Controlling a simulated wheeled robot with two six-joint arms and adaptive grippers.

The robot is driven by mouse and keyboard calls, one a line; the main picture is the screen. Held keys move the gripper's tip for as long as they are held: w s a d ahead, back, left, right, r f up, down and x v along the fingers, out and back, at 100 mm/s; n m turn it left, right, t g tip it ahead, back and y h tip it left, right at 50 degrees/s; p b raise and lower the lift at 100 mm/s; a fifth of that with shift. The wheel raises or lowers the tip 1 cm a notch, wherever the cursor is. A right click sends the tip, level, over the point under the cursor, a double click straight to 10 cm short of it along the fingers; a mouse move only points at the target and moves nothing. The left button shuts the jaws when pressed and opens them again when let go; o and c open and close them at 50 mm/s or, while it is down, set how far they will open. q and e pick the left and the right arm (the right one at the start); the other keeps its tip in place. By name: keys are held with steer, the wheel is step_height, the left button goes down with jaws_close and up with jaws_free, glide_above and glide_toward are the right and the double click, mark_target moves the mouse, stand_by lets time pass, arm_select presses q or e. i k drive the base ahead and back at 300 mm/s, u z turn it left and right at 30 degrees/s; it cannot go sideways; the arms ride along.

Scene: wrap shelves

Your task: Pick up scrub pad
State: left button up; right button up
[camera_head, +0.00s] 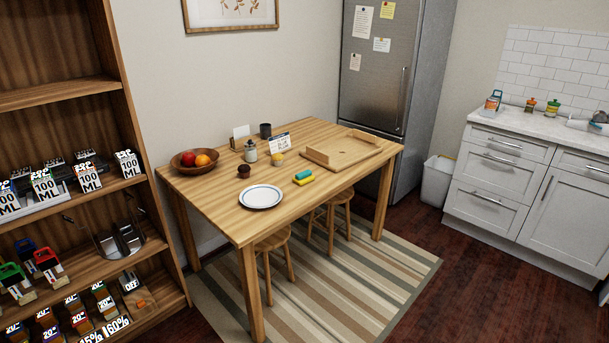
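A small yellow and teal-green block, which looks like the scrub pad (303,177), lies on the wooden table (222,205) near its front edge. It sits to the right of a white plate with a blue rim (261,196). Nothing touches it from above. Neither of my grippers shows in the head view.
The table also bears a fruit bowl (195,160), a dark mug (265,131), small jars and a wooden tray (340,150). Stools stand beneath it on a striped rug (350,276). A stocked shelf (60,98) is at left; fridge (385,90) and cabinets (500,190) are right.

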mark_target(303, 177)
steer(key=u, duration=0.05)
steer(key=i, duration=1.3)
steer(key=u, duration=0.5)
